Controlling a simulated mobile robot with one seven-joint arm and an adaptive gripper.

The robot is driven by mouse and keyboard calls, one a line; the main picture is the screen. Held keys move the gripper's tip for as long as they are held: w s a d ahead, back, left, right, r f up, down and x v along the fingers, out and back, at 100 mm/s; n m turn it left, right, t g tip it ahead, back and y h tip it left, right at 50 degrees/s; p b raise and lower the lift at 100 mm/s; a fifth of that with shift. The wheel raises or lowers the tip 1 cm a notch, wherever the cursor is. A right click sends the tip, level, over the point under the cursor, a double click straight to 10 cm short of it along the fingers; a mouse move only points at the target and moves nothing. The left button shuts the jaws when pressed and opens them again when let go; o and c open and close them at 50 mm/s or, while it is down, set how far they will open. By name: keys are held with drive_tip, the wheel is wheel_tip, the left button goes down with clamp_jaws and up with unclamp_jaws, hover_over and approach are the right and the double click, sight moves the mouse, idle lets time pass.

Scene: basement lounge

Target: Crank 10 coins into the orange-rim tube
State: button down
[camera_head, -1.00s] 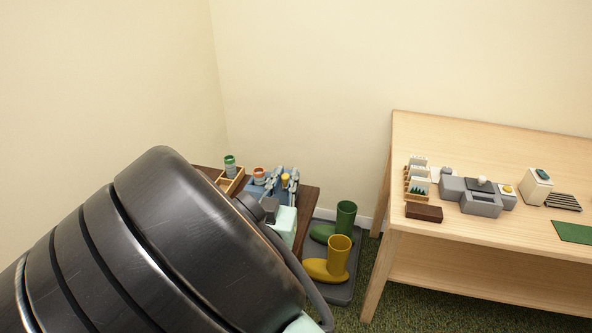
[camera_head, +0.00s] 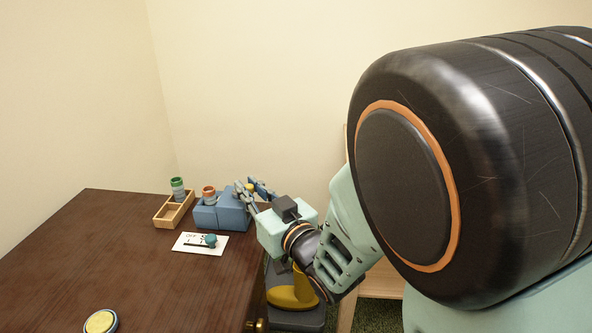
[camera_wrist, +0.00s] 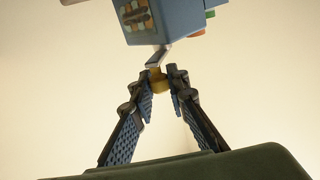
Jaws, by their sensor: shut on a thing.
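A blue coin machine (camera_head: 228,211) stands at the far right corner of the dark wooden table; its underside or side fills the top of the wrist view (camera_wrist: 180,22). The orange-rim tube (camera_head: 209,191) stands upright at the machine's left part. A grey crank lever (camera_wrist: 158,57) sticks out of the machine and ends in a yellow knob (camera_wrist: 158,86). My gripper (camera_wrist: 161,77) is shut on this knob, with a fingertip on either side. In the head view my gripper (camera_head: 251,187) is at the machine's right side. Coins inside the tube cannot be seen.
A wooden tray (camera_head: 162,222) left of the machine holds a green-rim tube (camera_head: 178,188). A white card (camera_head: 181,246) with a teal knob lies in front. A round yellow-topped tin (camera_head: 101,321) is at the near edge. The left of the dark table (camera_head: 90,250) is clear.

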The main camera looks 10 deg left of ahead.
drive_tip(key=shift+w+a+n+g+y+p, duration=0.25)
drive_tip(key=shift+w+n+g+p, duration=0.8)
drive_tip(key=shift+n+g, duration=2.05)
drive_tip(key=shift+w+a+n+g+y+p, duration=0.1)
drive_tip(key=shift+w+n+g+y+p, duration=0.45)
drive_tip(key=shift+n+g+p, duration=2.4)
drive_tip(key=shift+w+a+n+g+y+b, duration=0.15)
drive_tip(key=shift+w+n+g+b, duration=0.8)
drive_tip(key=shift+g, duration=4)
drive_tip(key=shift+w+a+n+g+h+p, duration=0.2)
drive_tip(key=shift+n+g+p, duration=0.25)
drive_tip(key=shift+n, duration=0.45)
drive_tip(key=shift+s, duration=0.1)
drive_tip(key=c, duration=1.9)
unclamp_jaws()
drive_tip(key=shift+r, duration=0.1)
